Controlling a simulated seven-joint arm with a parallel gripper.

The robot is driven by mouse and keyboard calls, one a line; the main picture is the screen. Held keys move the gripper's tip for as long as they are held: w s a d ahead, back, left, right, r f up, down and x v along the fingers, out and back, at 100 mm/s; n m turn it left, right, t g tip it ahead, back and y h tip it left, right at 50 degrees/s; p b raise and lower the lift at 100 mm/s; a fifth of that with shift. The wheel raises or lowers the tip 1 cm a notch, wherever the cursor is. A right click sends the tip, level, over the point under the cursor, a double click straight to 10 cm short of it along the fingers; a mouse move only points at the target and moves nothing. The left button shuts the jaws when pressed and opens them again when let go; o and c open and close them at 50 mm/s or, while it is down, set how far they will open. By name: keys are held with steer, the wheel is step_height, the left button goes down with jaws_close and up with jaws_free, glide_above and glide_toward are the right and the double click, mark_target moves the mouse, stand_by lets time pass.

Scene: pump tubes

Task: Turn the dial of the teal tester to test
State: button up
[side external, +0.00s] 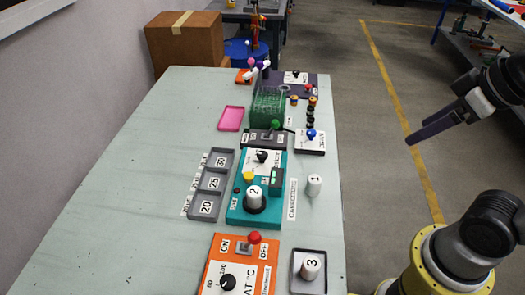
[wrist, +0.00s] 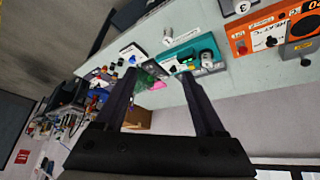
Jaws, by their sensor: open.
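The teal tester (side external: 271,212) lies on the pale bench, near the middle of the side external view. Its dial (side external: 262,156) is a black knob on a white plate at the tester's far end; the markings are too small to read for sure. A white tube marked 2 (side external: 254,194) stands upright in the tester's black socket. A yellow button (side external: 248,177) and a dark display (side external: 276,181) are beside it. The teal tester also shows in the wrist view (wrist: 175,58). My gripper (side external: 412,139) is open and empty, well right of the bench and apart from the tester.
Tube 1 (side external: 314,185) stands right of the tester; tube 3 (side external: 310,268) is in a grey tray. An orange heater box (side external: 266,272) is nearer, a grey sorting tray (side external: 208,186) left, and a green rack (side external: 267,108) beyond. The bench's left side is clear.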

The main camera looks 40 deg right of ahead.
steer(key=w+r+n, duration=0.2)
steer(key=w+r, duration=0.5)
steer(key=w, duration=0.3)
steer(key=n+g, duration=0.3)
steer(key=g, duration=0.3)
glide_above(262, 154)
step_height(262, 154, down, 21)
step_height(262, 154, down, 14)
steer(key=shift+d+r, duration=0.1)
steer(key=shift+r, duration=0.1)
jaws_close()
